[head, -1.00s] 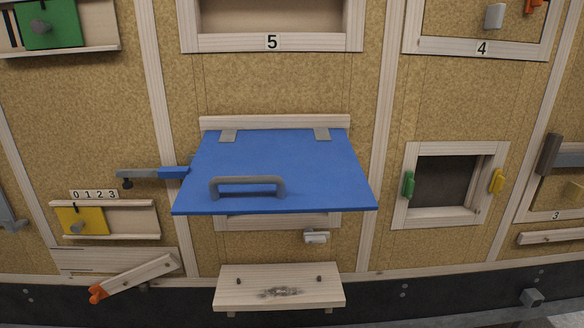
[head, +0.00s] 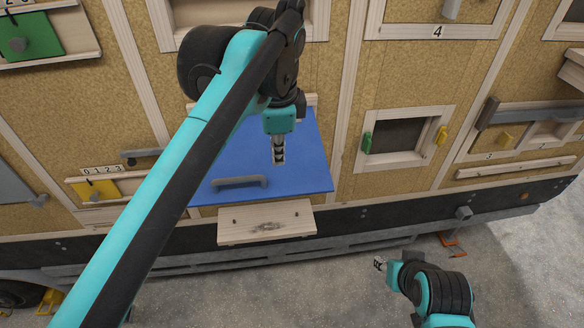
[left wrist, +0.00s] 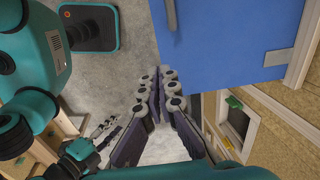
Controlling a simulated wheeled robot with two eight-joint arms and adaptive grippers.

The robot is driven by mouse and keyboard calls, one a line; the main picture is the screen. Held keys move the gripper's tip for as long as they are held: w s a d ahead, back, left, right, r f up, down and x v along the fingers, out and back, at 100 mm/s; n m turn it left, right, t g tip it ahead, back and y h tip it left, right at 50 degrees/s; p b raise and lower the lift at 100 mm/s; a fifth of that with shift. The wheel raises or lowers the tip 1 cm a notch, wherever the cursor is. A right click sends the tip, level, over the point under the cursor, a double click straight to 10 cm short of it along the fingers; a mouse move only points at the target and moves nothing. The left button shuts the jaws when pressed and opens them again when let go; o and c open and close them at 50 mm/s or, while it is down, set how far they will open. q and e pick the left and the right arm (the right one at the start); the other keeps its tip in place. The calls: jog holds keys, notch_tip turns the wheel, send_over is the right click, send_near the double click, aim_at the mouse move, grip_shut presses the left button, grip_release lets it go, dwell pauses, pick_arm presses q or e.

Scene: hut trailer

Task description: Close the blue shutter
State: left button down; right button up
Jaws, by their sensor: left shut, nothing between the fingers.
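The blue shutter (head: 308,172) slopes out from the wall below its top edge, standing open. Its grey bar handle (head: 240,182) is near the lower edge. My left arm hides part of the shutter's upper left. My left gripper (head: 279,162) is shut and empty, pointing down in front of the panel in the head view. In the left wrist view the shutter (left wrist: 225,40) fills the top right, and the left fingertips (left wrist: 158,78) are near its edge; contact cannot be told. My right gripper (head: 379,263) is low, away from the shutter; its jaws are too small to read.
A wooden shelf (head: 265,222) juts out below the shutter. A grey latch bar (head: 141,155) is on the wall to its left. A framed opening with a green knob (head: 367,143) and a yellow knob (head: 442,135) is to the right. Open floor lies in front.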

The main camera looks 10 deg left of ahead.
pick_arm(q)
jog(key=p, duration=0.1)
send_near(280, 195)
jog(key=f, duration=0.4)
jog(key=w+f, duration=0.1)
jog(key=f, duration=0.1)
jog(key=shift+w+a+f, duration=0.1)
jog(key=shift+a+f, duration=0.1)
jog(key=shift+f, duration=0.15)
